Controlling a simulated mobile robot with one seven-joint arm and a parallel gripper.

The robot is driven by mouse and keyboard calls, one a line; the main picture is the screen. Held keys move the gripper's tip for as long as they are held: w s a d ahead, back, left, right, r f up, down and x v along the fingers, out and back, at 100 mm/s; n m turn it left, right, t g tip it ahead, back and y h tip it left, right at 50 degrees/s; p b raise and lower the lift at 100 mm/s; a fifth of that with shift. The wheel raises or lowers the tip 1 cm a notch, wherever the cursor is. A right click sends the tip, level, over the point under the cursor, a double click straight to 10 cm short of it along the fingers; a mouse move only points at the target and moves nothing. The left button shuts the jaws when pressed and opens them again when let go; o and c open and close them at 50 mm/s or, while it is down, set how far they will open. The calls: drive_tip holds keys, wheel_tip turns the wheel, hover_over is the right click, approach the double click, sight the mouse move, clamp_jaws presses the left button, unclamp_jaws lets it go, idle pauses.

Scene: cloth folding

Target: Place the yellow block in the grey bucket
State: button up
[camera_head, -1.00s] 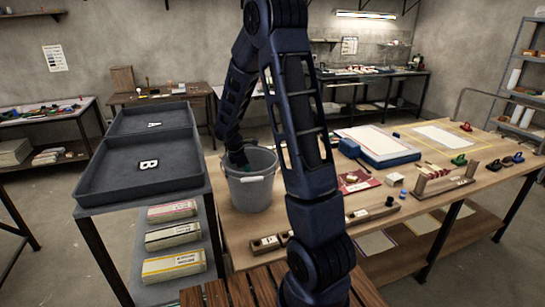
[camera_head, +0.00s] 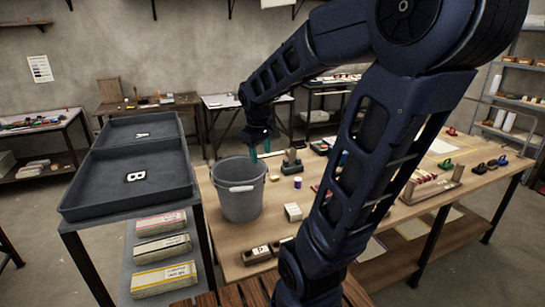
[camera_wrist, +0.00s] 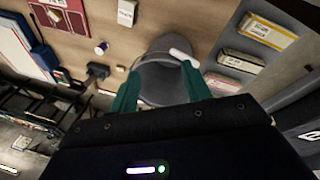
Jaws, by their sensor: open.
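The grey bucket (camera_head: 240,190) stands upright on the wooden table, just right of the black trays. In the wrist view the bucket (camera_wrist: 165,75) shows between and beyond my teal fingers. My gripper (camera_head: 260,150) is above the bucket's far right rim, pointing down, apart from the bucket. It also shows in the wrist view (camera_wrist: 160,88), with its fingers spread and nothing seen between them. The bucket's floor is hidden in the head view and dark in the wrist view.
Black trays marked A (camera_head: 140,130) and B (camera_head: 125,185) stand left of the bucket. A small pale block (camera_head: 293,212), a purple cylinder (camera_head: 298,182) and a dark stand (camera_head: 292,162) lie to its right. A wooden holder (camera_head: 258,252) lies near the table's front edge.

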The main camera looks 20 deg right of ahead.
drive_tip(key=s+r+m+t+y, duration=0.1)
drive_tip(key=s+m, duration=0.4)
drive_tip(key=s, duration=0.6)
wheel_tip(320, 180, up, 2)
drive_tip(key=shift+s+a+r+t, duration=0.15)
drive_tip(key=shift+a+r+t, duration=0.1)
drive_tip(key=shift+t, duration=0.25)
drive_tip(key=shift+o, duration=0.2)
idle(0.7)
